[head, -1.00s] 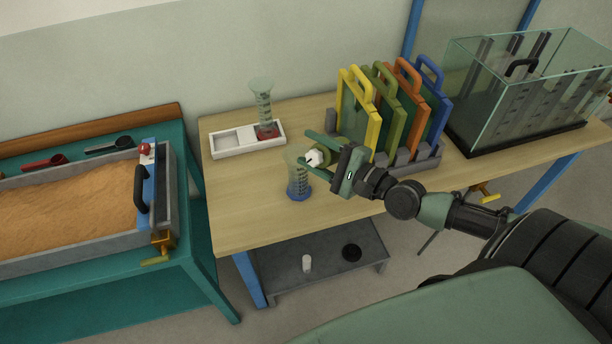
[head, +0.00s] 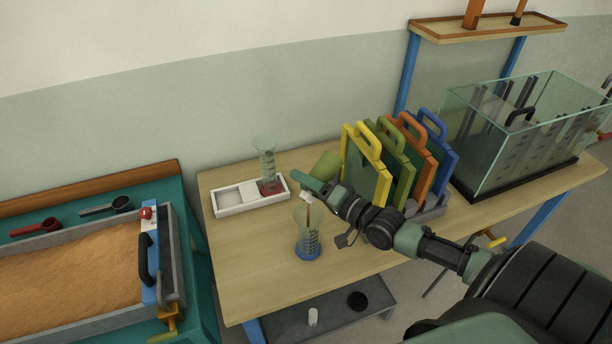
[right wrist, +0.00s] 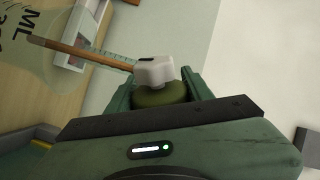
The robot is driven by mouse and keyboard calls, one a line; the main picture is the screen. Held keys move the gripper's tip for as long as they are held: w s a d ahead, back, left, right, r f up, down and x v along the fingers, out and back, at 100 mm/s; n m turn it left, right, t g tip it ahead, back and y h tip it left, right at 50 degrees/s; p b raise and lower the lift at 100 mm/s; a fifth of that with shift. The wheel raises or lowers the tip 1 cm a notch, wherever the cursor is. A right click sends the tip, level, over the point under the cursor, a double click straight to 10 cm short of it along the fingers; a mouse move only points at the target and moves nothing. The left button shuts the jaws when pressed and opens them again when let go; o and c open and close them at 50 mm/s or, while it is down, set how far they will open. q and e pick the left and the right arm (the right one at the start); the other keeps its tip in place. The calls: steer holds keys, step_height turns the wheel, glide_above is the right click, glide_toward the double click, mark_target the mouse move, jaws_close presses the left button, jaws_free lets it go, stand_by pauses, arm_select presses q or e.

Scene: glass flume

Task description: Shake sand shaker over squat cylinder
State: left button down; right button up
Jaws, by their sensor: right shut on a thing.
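My right gripper (head: 314,188) is shut on the olive sand shaker (head: 323,165), holding it tipped with its white cap (head: 306,197) facing down. A thin brown stream runs from the cap into the mouth of the clear, blue-based cylinder (head: 307,251), which stands upright on the bench below. In the right wrist view, the shaker (right wrist: 160,97) sits between the green fingers, and the stream runs from its cap toward the clear cylinder marked "ML" (right wrist: 35,45). The shaker and cylinder appear apart. My left gripper is not in view.
A slimmer, red-based cylinder (head: 266,165) stands in a white tray (head: 233,203) behind. Colored framed panels (head: 368,165) stand in a rack close to my right arm. A glass tank (head: 520,120) is at right; a sand box (head: 75,275) is at left. The bench front is clear.

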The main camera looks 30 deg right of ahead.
steer(key=shift+n, duration=0.7)
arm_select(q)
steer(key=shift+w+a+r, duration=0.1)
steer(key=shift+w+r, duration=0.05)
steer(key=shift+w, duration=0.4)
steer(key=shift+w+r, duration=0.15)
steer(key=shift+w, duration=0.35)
arm_select(e)
step_height(320, 180, up, 3)
step_height(320, 180, down, 2)
steer(key=shift+f, duration=0.55)
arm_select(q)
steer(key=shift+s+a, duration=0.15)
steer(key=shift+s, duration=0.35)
